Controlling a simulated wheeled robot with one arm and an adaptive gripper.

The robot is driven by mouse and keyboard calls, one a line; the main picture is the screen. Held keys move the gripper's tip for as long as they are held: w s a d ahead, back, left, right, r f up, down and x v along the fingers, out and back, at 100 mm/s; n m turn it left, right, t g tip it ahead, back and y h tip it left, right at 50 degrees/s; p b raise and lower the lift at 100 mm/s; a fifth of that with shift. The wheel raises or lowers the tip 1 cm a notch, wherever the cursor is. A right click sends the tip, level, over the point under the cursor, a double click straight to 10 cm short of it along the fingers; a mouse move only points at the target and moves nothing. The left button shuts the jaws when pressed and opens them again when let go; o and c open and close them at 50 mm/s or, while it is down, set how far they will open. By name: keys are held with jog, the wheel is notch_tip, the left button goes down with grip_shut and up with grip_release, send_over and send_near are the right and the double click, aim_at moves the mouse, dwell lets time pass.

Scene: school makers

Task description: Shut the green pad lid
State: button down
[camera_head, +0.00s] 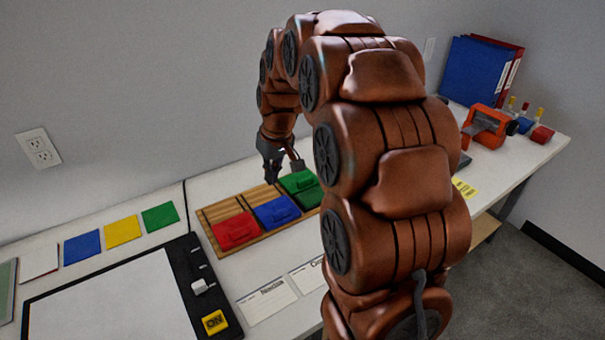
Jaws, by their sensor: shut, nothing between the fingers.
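The green pad (310,199) sits at the right end of a wooden tray (222,247), beside a blue pad and a red pad. Its green lid (298,182) shows above the base and looks raised and tilted, with a dark gap between them. How far it stands open is hard to tell. My gripper (281,172) is shut and empty, pointing down at the lid's back left edge. Whether it touches the lid cannot be told. My arm hides the area right of the pad.
The blue pad (276,212) and red pad (236,231) lie left of the green one. A black-framed board (189,262) and paper cards (266,297) lie in front. Coloured squares (122,231) lie at left. An orange device (486,127) and binders (474,72) stand at right.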

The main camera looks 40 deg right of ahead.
jog(key=t+h, duration=0.1)
jog(key=t, duration=0.1)
send_over(296, 176)
jog(key=s, duration=0.4)
notch_tip(296, 176, down, 4)
jog(key=f, duration=0.1)
jog(key=p+x, duration=0.1)
jog(key=x, duration=0.3)
jog(key=p+x, duration=0.1)
jog(key=x, duration=0.4)
jog(key=shift+w+a+f, duration=0.15)
jog(key=shift+w+f, duration=0.05)
jog(key=shift+w, duration=0.15)
jog(key=shift+s+a+p, duration=0.1)
jog(key=shift+s+p, duration=0.85)
jog(key=shift+s, duration=1)
jog(key=shift+s+f, duration=0.1)
